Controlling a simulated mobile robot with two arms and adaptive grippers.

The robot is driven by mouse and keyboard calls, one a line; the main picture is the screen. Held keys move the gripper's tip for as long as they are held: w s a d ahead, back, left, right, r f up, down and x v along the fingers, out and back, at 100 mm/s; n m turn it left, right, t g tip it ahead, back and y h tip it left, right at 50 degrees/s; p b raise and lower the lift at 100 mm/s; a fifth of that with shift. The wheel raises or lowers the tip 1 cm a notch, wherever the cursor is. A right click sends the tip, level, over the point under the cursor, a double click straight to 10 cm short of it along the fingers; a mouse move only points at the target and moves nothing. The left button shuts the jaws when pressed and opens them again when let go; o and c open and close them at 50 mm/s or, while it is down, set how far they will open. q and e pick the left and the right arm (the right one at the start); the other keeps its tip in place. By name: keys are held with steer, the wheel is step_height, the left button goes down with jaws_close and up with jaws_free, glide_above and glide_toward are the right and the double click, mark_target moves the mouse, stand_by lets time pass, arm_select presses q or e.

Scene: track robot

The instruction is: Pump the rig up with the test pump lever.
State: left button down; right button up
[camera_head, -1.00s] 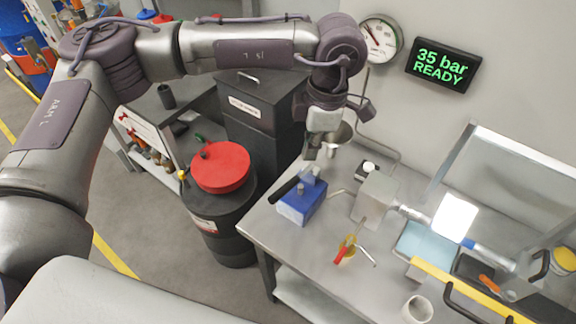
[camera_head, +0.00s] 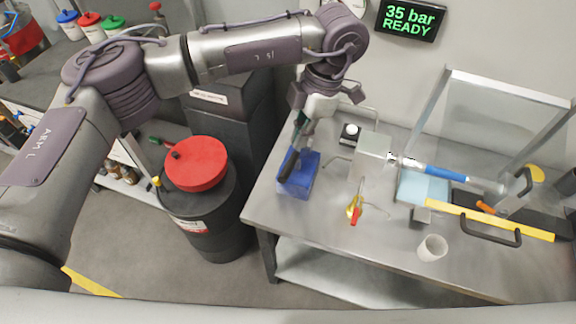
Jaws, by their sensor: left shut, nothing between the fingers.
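The test pump (camera_head: 299,181) is a blue box near the left end of the steel bench. Its lever (camera_head: 289,164) has a black grip and slants over the pump's left side. My left gripper (camera_head: 301,130) comes down from above. It is shut with nothing held, and its fingertips are just above the pump, close to the lever's upper end. I cannot tell whether they touch it. The wall display (camera_head: 411,20) reads "35 bar READY". A metal block (camera_head: 372,154) with pipe fittings stands right of the pump. My right gripper is not in view.
A black drum with a red lid (camera_head: 196,164) stands left of the bench. A clear guard (camera_head: 500,112) stands at the back right.

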mark_target(289, 165)
arm_select(q)
steer(key=b+x, duration=0.1)
steer(key=x, duration=0.4)
steer(key=shift+s+a+f, duration=0.1)
steer(key=shift+a+f, duration=0.1)
steer(key=shift+f, duration=0.15)
steer(key=shift+a+f+b, duration=0.15)
steer(key=shift+f+b, duration=0.15)
steer(key=shift+f, duration=0.2)
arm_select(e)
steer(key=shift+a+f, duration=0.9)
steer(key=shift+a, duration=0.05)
